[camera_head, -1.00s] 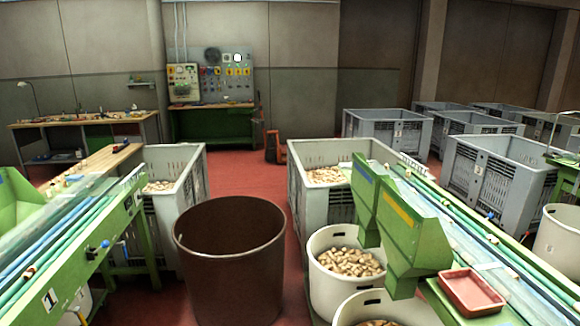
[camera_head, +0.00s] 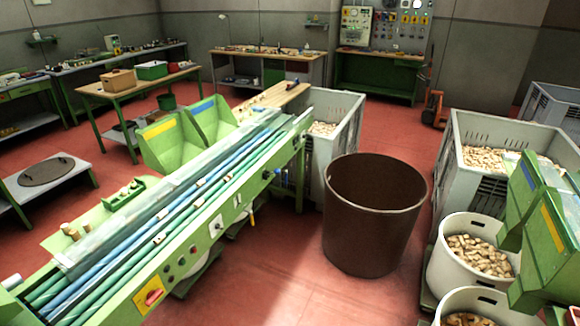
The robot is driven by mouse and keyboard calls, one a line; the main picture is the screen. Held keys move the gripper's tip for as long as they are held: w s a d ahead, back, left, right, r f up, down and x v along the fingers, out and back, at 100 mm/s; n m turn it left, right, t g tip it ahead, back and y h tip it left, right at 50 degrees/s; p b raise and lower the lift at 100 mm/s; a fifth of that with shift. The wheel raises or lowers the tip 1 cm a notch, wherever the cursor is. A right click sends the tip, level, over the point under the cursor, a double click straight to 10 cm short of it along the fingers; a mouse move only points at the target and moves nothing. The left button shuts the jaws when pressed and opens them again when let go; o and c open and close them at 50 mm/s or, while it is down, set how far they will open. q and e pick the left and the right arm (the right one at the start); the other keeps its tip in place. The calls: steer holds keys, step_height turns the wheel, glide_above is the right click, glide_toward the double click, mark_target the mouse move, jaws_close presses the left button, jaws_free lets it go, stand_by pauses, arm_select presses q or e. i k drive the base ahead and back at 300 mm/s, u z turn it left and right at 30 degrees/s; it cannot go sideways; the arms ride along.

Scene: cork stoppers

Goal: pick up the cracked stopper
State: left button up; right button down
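Several cork stoppers lie along the green sorting conveyor (camera_head: 190,225) in the head view, some on its blue and green belts. A few stoppers (camera_head: 70,231) stand on the conveyor's near left end, and more lie in a small green tray (camera_head: 124,194) beside the belts. At this distance I cannot tell which stopper is cracked. Neither of my grippers shows in the view.
A large brown bin (camera_head: 372,215) stands on the red floor right of the conveyor. White tubs of corks (camera_head: 470,262) and grey crates (camera_head: 490,125) stand at the right. Workbenches (camera_head: 135,85) line the back. Floor between conveyor and brown bin is clear.

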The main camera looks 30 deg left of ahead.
mark_target(202, 182)
steer(key=u, duration=1.8)
